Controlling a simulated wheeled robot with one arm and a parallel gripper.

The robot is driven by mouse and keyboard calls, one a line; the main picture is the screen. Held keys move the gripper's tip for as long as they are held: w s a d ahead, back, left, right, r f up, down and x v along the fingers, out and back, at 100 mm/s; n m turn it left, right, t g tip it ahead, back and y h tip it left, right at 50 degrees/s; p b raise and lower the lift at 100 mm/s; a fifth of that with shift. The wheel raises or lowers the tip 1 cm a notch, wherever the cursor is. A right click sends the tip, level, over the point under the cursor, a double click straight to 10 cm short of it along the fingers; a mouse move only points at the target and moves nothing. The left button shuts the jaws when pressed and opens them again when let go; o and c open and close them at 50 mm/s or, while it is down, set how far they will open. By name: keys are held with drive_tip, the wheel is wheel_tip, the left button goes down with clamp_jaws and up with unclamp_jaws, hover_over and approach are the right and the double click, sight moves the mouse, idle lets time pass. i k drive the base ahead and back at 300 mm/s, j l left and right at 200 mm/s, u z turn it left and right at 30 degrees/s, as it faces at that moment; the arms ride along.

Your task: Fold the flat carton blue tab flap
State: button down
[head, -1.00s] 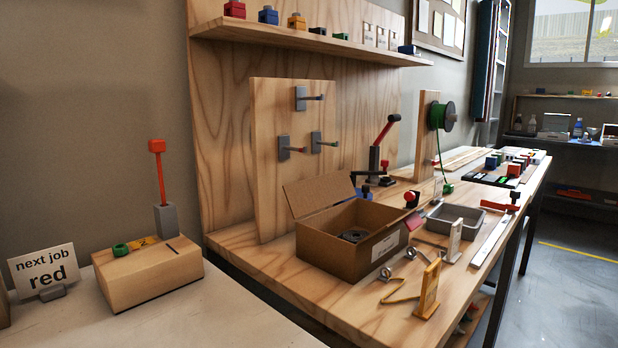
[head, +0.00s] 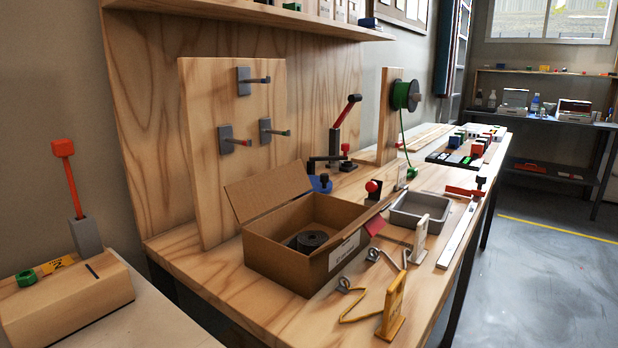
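An open brown cardboard box (head: 290,270) stands on the wooden bench, with one flap (head: 268,190) raised at its back left. A dark ring-shaped roll (head: 307,241) lies inside it, and a white label (head: 344,250) is on its right side. I see no flat carton with a blue tab that I can make out. A small blue piece (head: 320,184) sits behind the box, partly hidden by it; I cannot tell what it is. My gripper is not in view.
A grey tray (head: 408,220), a yellow stand (head: 392,305) and a wire hook stand right of the box. A peg board (head: 205,150) rises behind it. A green spool (head: 406,95) hangs on a post. A wooden block (head: 65,305) is at lower left. Floor at right is clear.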

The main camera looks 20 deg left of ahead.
sight(249, 198)
drive_tip(key=k+l+u, duration=0.45)
drive_tip(key=k+l, duration=0.3)
drive_tip(key=l, duration=0.15)
